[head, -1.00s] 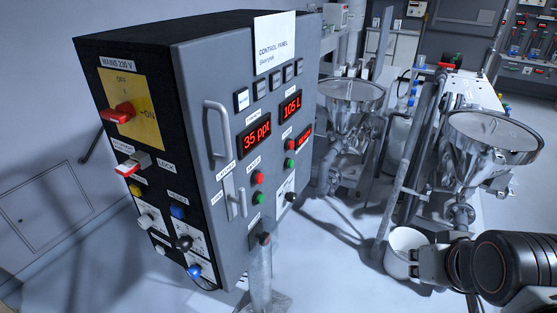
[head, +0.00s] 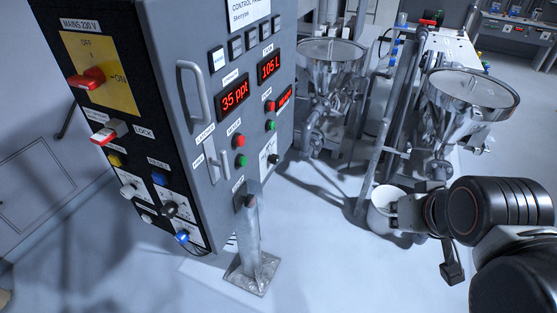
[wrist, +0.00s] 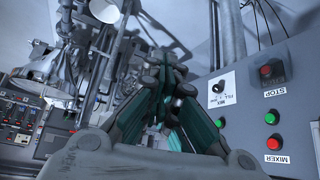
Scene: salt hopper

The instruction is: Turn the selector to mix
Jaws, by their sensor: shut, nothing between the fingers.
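The selector is a black knob (head: 273,158) on a white plate at the lower right of the grey control panel's front. In the wrist view the black selector knob (wrist: 217,88) shows on its white plate, right of my fingers, with lettering upside down. I cannot tell for certain which way it points. My gripper (wrist: 168,75) is shut and empty, its dark teal fingers together and apart from the knob.
Green and red buttons (wrist: 272,117) sit beside the selector. A handle (head: 194,92) sticks out of the panel's front. A metal post (head: 248,240) stands before the panel. Steel hoppers (head: 330,65) and pipes stand behind. The floor between the post and my arm is clear.

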